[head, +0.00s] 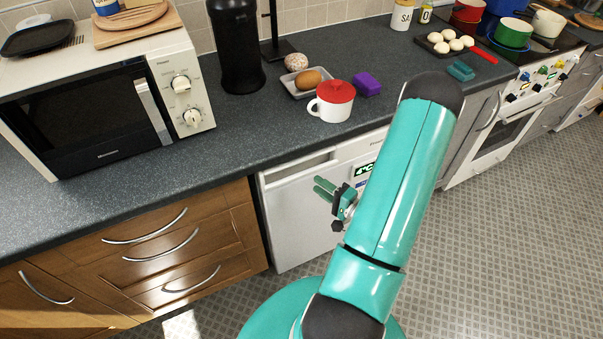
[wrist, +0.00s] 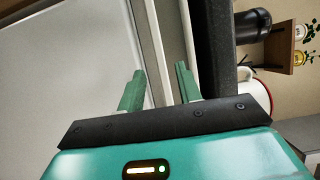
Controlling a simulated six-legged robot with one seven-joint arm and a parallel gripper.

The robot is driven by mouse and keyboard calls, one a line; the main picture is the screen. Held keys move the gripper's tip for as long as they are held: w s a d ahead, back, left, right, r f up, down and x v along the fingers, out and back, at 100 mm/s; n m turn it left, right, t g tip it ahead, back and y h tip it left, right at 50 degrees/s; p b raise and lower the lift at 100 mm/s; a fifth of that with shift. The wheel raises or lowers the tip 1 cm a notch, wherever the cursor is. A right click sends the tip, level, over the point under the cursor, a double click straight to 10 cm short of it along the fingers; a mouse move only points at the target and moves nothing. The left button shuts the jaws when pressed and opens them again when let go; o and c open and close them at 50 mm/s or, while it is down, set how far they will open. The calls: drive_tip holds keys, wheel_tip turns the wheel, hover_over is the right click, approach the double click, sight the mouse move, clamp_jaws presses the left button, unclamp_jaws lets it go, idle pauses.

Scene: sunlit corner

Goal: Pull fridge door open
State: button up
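The white fridge (head: 292,222) stands under the dark counter, its door shut as far as I can see. A long recessed grip strip (head: 300,170) runs along the top of its front. My gripper (head: 322,187) is in front of the upper part of the door. In the wrist view my gripper (wrist: 160,70) is open, its two green fingers apart with nothing held between them. The pale door (wrist: 60,75) fills the left there, and its edge strip (wrist: 153,35) lies beyond the gap between the fingers. I cannot tell whether the fingertips touch it. My arm hides the fridge's right part.
Wooden drawers (head: 165,250) with curved handles adjoin the fridge on the left. The counter edge (wrist: 215,60) is close beside the right finger. A white mug with a red lid (head: 334,101) stands on the counter above. The tiled floor (head: 500,260) is open at right.

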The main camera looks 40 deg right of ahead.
sight(304, 176)
drive_tip(key=w, duration=0.5)
drive_tip(key=w+a, duration=0.1)
drive_tip(key=w, duration=0.1)
drive_tip(key=shift+w, duration=0.25)
clamp_jaws()
